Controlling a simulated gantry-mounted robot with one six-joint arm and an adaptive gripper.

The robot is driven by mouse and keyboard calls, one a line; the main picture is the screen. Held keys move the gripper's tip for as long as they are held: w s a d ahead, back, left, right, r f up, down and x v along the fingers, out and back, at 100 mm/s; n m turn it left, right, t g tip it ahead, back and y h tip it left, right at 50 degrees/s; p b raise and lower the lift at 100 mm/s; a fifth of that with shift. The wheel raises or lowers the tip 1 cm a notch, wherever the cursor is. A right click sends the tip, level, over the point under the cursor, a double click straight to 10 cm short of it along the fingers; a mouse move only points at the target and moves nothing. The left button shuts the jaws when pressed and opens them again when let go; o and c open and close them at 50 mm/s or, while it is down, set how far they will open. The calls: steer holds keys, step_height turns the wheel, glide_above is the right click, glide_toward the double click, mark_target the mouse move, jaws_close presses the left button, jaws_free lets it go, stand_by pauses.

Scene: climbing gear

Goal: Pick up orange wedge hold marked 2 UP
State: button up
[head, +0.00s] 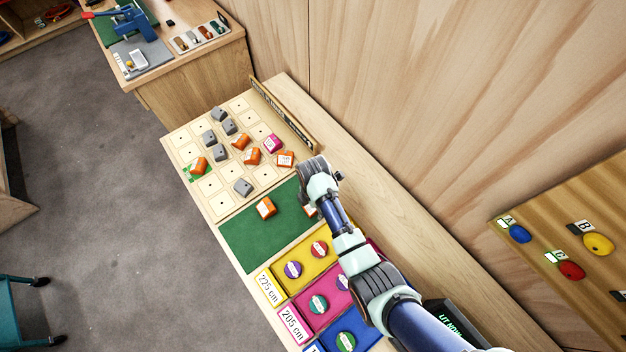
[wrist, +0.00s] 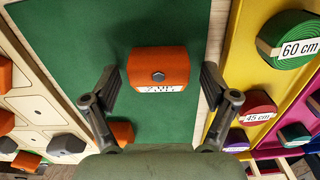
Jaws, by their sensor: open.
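An orange wedge hold (wrist: 158,66) with a dark bolt hole lies on the green mat (wrist: 60,25) in the wrist view. Its front has a white label, too blurred to read surely. My gripper (wrist: 159,75) is open, its two fingers left and right of this wedge with gaps, nothing held. In the head view my arm covers most of a wedge (head: 309,210) on the mat; only an orange and white bit shows. A second orange wedge (head: 265,208) lies left of it on the mat, and an orange block also shows low left in the wrist view (wrist: 122,133).
A pale grid board (head: 215,204) beyond the mat carries several grey, orange and pink holds. On the other side, a yellow bin (head: 300,276) and a pink bin (head: 309,325) hold round rolls. A wooden wall rises to the right.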

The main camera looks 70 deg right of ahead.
steer(key=c, duration=1.3)
steer(key=shift+o, duration=0.2)
steer(key=shift+r, duration=0.15)
step_height(320, 180, up, 20)
steer(key=p, duration=0.7)
steer(key=shift+p, duration=0.35)
